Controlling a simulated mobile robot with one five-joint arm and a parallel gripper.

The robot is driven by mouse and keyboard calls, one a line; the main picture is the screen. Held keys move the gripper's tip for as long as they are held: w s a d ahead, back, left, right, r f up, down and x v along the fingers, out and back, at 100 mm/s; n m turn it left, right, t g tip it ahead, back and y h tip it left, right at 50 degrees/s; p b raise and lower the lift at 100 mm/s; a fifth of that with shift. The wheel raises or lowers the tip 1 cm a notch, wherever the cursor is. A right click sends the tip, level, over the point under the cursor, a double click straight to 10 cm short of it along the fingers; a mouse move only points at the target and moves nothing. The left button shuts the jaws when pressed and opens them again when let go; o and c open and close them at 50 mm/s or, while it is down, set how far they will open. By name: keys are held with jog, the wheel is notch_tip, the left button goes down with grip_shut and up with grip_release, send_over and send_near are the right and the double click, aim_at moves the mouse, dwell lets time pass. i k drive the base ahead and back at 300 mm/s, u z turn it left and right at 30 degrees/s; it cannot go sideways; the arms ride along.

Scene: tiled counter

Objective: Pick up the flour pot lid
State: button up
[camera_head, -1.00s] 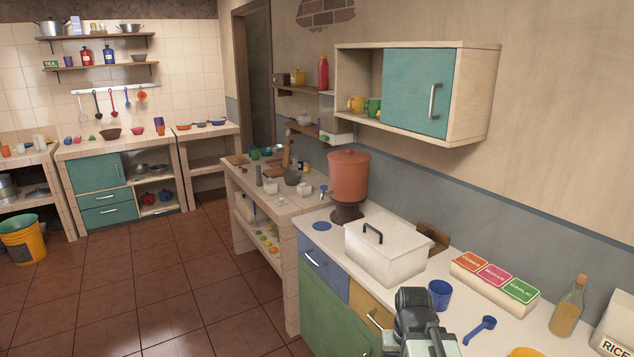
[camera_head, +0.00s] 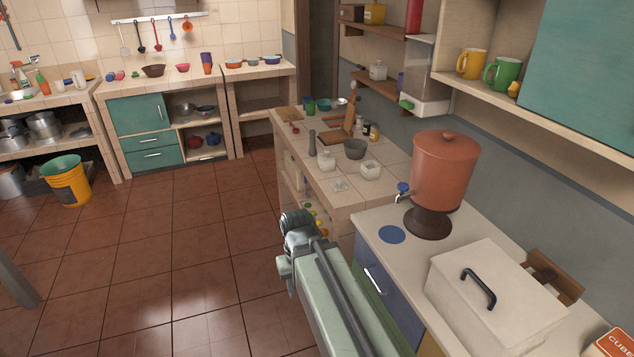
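My arm reaches up from the bottom of the picture, in front of the tiled counter. Its fingers do not show.
A clay water filter (camera_head: 444,172) and a white lidded box (camera_head: 490,300) stand on the right-hand counter.

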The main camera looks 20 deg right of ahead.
aim_at(339, 185)
jog(key=u, duration=0.45)
jog(key=i, duration=1.4)
jog(key=u, duration=0.75)
jog(key=i, duration=0.5)
jog(key=z, duration=0.2)
jog(key=k, duration=0.5)
jog(key=u, duration=0.1)
